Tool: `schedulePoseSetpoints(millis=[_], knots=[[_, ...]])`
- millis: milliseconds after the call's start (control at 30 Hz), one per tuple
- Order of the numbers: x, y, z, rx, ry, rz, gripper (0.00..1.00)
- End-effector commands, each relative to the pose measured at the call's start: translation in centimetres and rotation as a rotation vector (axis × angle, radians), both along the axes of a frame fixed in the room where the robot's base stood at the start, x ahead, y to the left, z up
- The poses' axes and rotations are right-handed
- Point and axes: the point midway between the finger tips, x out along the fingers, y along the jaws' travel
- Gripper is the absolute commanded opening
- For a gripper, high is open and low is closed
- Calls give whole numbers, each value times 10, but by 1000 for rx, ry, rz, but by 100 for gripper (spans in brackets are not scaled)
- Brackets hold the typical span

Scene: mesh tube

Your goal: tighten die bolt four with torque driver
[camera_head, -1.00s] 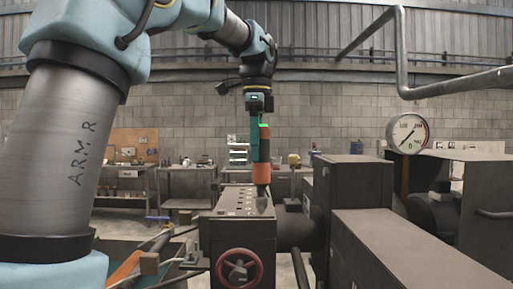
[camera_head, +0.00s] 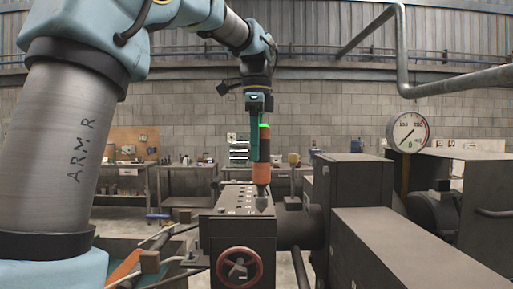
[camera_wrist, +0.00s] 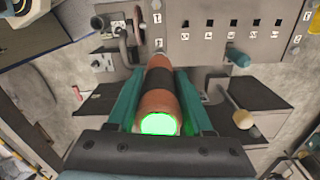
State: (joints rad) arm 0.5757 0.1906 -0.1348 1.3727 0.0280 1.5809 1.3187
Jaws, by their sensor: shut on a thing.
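The torque driver (camera_head: 262,175) is an orange and black cylinder with a green-lit end. It hangs upright, green end up, over the right side of the die head's top. My gripper (camera_wrist: 160,108) has its teal fingers on both sides of the driver, shut on it; the green end (camera_wrist: 158,123) faces the wrist camera. The dark die head (camera_head: 238,238) has a light-marked top with several small fittings. I cannot tell whether the driver's tip touches a bolt.
A red-rimmed handwheel (camera_head: 239,268) is on the die head's front. Dark machine housings (camera_head: 355,195) stand close on the right, with a pressure gauge (camera_head: 408,132) above. Benches (camera_head: 190,180) stand along the back wall.

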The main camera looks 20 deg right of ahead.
Motion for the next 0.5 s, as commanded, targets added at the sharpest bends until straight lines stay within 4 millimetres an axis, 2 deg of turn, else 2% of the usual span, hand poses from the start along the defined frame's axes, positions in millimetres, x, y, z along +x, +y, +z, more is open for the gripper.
schedulePoseSetpoints(millis=[500], knots=[[0,0,-5,-2,-2,0,0]])
